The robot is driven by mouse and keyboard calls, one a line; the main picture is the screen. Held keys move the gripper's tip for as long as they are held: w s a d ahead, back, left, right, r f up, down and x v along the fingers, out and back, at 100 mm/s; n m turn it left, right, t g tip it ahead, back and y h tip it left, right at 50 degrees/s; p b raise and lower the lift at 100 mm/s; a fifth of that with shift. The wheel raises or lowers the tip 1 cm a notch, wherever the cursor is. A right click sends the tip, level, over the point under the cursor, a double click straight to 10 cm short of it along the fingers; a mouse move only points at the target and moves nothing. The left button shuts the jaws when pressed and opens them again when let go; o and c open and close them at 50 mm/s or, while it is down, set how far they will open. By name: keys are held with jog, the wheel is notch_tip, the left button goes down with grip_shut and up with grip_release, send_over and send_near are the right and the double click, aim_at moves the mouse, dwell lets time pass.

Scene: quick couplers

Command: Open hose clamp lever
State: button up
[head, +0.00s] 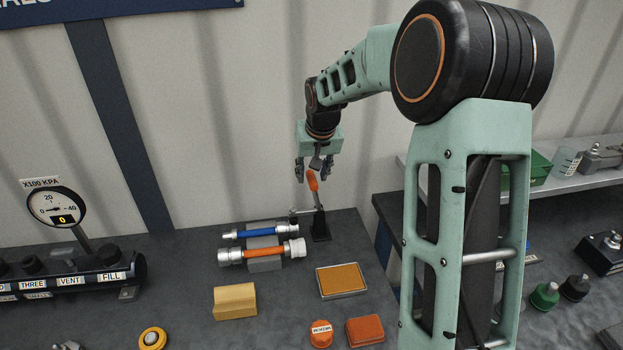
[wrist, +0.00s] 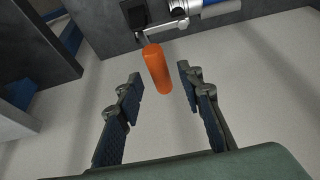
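The clamp lever has an orange handle (head: 313,181) that stands upright on a dark clamp base (head: 320,228) at the back of the bench. My gripper (head: 314,172) points down above it, against the wall side. In the wrist view the orange handle (wrist: 157,70) lies ahead of and between the two fingers of my gripper (wrist: 160,88). The fingers are spread with a gap on each side of the handle, and nothing is held. The clamp's lower part is partly cut off at the top of the wrist view.
A blue hose (head: 265,231) and an orange hose (head: 263,253) with metal ends rest on grey blocks left of the clamp. A pressure gauge (head: 54,207) stands at left. A yellow block (head: 235,301), an orange-topped tray (head: 341,280) and a red block (head: 365,330) lie in front.

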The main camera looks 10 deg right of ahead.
aim_at(312, 177)
jog(key=shift+x, duration=1.75)
grip_shut()
